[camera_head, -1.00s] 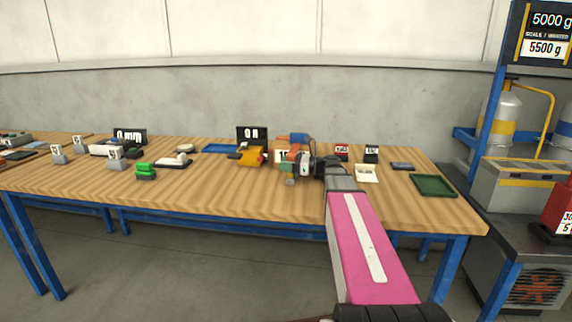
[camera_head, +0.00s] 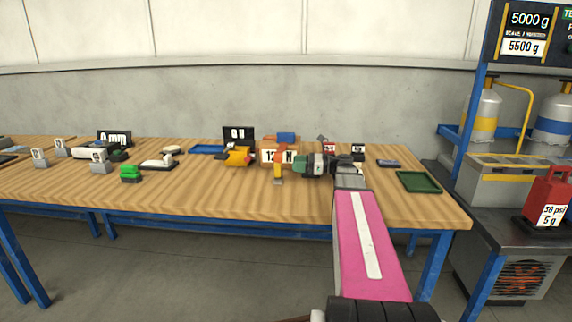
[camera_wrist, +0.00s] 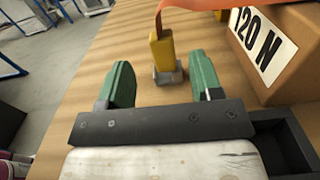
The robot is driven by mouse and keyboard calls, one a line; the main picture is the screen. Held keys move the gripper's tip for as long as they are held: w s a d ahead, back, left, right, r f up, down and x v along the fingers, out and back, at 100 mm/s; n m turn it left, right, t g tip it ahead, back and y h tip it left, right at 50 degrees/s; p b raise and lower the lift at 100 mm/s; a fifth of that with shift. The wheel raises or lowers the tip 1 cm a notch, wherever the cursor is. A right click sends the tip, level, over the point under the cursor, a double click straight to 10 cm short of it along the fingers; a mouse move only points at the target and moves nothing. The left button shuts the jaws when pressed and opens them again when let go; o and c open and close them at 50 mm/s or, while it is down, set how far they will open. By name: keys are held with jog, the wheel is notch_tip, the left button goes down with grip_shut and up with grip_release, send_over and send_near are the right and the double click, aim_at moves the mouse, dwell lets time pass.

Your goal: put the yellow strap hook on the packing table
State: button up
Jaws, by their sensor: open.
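The yellow strap hook (camera_wrist: 163,52) is at the end of an orange strap (camera_wrist: 178,10) and has a grey lower end. In the head view the hook (camera_head: 278,174) is below the front of a brown box (camera_head: 267,147) marked 120 N. I cannot tell whether it touches the wooden packing table (camera_head: 230,195). My gripper (camera_wrist: 161,72) is open, with its green fingers to the left and right of the hook and apart from it. In the head view my gripper (camera_head: 305,164) is just right of the hook, low over the table.
The box (camera_wrist: 285,45) is close to the right finger. A yellow-orange item (camera_head: 238,157) is left of the hook, and a green block (camera_head: 131,173) is farther left. A green tray (camera_head: 418,182) lies at the right end. Bare table lies in front.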

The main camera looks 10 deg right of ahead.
jog(key=shift+v, duration=1.1)
